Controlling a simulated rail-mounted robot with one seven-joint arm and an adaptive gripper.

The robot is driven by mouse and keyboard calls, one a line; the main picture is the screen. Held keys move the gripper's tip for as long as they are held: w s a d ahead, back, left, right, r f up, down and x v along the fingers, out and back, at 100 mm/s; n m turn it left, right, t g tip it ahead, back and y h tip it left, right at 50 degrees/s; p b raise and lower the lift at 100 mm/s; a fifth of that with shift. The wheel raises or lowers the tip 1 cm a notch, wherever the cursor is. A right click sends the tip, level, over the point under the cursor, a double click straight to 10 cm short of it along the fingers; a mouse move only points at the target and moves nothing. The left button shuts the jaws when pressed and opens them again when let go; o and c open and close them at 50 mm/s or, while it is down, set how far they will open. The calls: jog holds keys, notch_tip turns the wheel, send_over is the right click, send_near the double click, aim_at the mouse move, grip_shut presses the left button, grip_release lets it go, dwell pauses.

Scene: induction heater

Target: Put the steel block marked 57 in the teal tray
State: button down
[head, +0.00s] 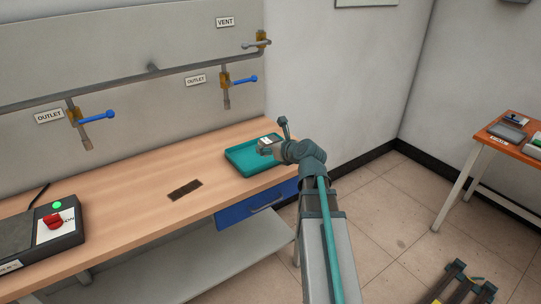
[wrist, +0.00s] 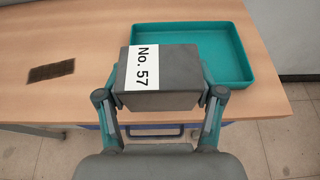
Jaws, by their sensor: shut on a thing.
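The steel block (wrist: 178,72) is a grey block with a white label reading "No. 57". My gripper (wrist: 160,98) is shut on it, one finger on each side, in the wrist view. In the head view the block (head: 266,146) shows small at the end of my arm, over the teal tray. The teal tray (wrist: 232,62) is shallow and rectangular and lies behind and to the right of the block in the wrist view. It also shows in the head view (head: 236,156) at the bench's right end. I cannot tell the block's height above the tray.
The wooden bench (head: 130,195) has a dark vent-like patch (head: 185,189) and a control box with a red knob (head: 54,222) at left. Pipes with blue-handled valves (head: 240,80) run along the wall above. An orange table (head: 515,133) stands far right.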

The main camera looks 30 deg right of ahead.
jog(key=w+d+f, duration=0.1)
jog(key=w+f, duration=0.1)
jog(key=w, duration=0.1)
jog(key=w+d+f, duration=0.1)
jog(key=w+f, duration=0.2)
jog(key=w, duration=0.1)
jog(key=w+d+f, duration=0.1)
jog(key=w+f, duration=0.1)
jog(key=w, duration=0.2)
jog(key=shift+w+d+f+p, duration=0.15)
jog(key=shift+d+f+p, duration=0.2)
jog(key=shift+w+d+f, duration=0.15)
jog(key=shift+w+f, duration=0.3)
jog(key=shift+f, duration=0.2)
jog(key=shift+w+d+f, duration=0.1)
jog(key=shift+w+f, duration=0.05)
jog(key=shift+f, duration=1.6)
jog(key=shift+f, duration=0.15)
jog(key=shift+c, duration=0.8)
grip_release()
